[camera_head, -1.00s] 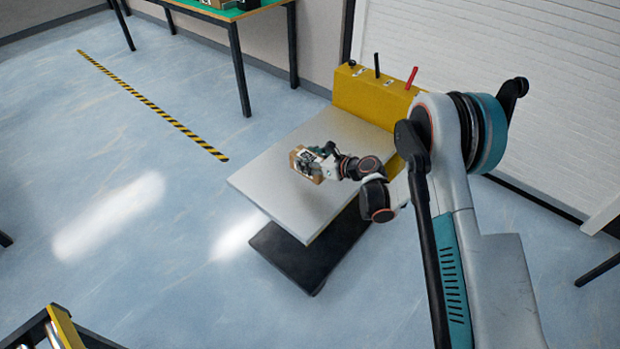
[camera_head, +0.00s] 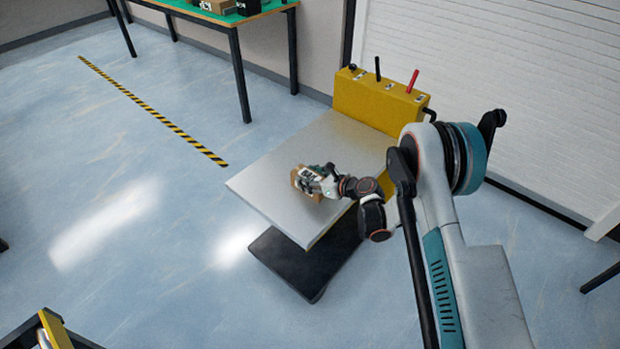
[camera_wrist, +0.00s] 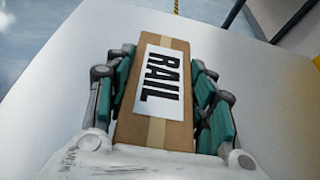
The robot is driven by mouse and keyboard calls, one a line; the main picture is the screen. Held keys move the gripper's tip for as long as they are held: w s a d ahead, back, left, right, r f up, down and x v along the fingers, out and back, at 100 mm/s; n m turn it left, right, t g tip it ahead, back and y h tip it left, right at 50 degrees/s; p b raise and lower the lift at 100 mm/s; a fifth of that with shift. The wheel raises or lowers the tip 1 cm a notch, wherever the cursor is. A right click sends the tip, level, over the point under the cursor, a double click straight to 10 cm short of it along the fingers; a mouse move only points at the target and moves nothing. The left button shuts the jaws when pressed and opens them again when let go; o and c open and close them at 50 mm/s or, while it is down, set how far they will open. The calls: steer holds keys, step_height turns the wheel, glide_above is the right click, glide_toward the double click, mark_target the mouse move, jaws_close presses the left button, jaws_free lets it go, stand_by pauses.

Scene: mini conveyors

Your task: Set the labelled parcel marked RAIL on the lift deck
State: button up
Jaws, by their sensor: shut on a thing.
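The parcel marked RAIL is a brown cardboard box with tape and a white label; it fills the middle of the wrist view (camera_wrist: 160,100). In the head view the parcel (camera_head: 300,182) is at the middle of the lift deck (camera_head: 265,190), a flat grey plate. My gripper (camera_head: 318,180) is shut on the parcel, with teal pads against both sides in the wrist view (camera_wrist: 160,95). The parcel is at or just above the deck; I cannot tell if it touches. Its underside is hidden.
A yellow control box (camera_head: 380,103) with a red lever stands at the deck's far edge. A dark base (camera_head: 300,265) is under the deck. A green-topped table (camera_head: 240,18) with boxes stands at the back. Bare deck surrounds the parcel.

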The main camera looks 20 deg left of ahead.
steer(key=o, duration=1.3)
steer(key=shift+d+r, duration=0.2)
steer(key=p+v, duration=0.2)
steer(key=v, duration=0.9)
steer(key=shift+s+d, duration=0.2)
steer(key=shift+s, duration=0.05)
steer(key=shift+r, duration=0.1)
